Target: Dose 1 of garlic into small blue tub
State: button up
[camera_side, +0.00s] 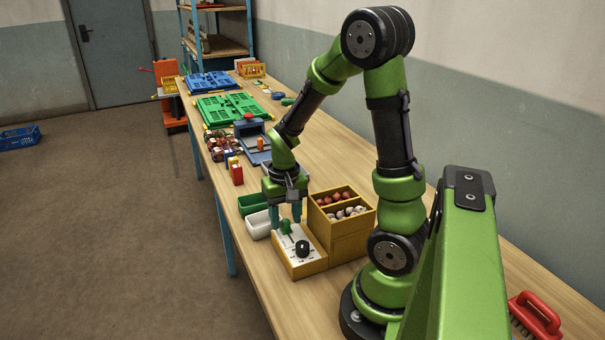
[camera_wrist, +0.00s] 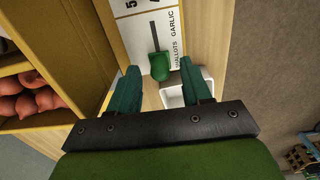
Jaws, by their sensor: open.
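A yellow dosing box (camera_side: 303,266) with a white panel (camera_side: 290,243) carries a green lever (camera_side: 285,227) and a black knob (camera_side: 302,248). In the wrist view the green lever (camera_wrist: 159,66) sits at the SHALLOTS end of its slot, away from the word GARLIC (camera_wrist: 172,22). My gripper (camera_side: 285,214) is open above the lever end of the panel. In the wrist view its fingertips (camera_wrist: 159,74) lie on either side of the lever; contact cannot be told. A yellow bin (camera_side: 343,243) holds whitish garlic (camera_side: 346,212) and reddish shallots (camera_side: 334,198). I cannot make out a small blue tub.
A white tub (camera_side: 257,226) and a green tub (camera_side: 251,203) stand left of the dosing box. Behind are a blue-grey device (camera_side: 255,150), a green crate (camera_side: 230,108) and a blue crate (camera_side: 212,82). A red brush (camera_side: 537,316) lies front right.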

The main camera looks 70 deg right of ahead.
aim_at(293, 243)
grip_shut()
dwell(0.3)
jog(key=shift+s+a, duration=1.65)
grip_release()
notch_tip(293, 243, up, 17)
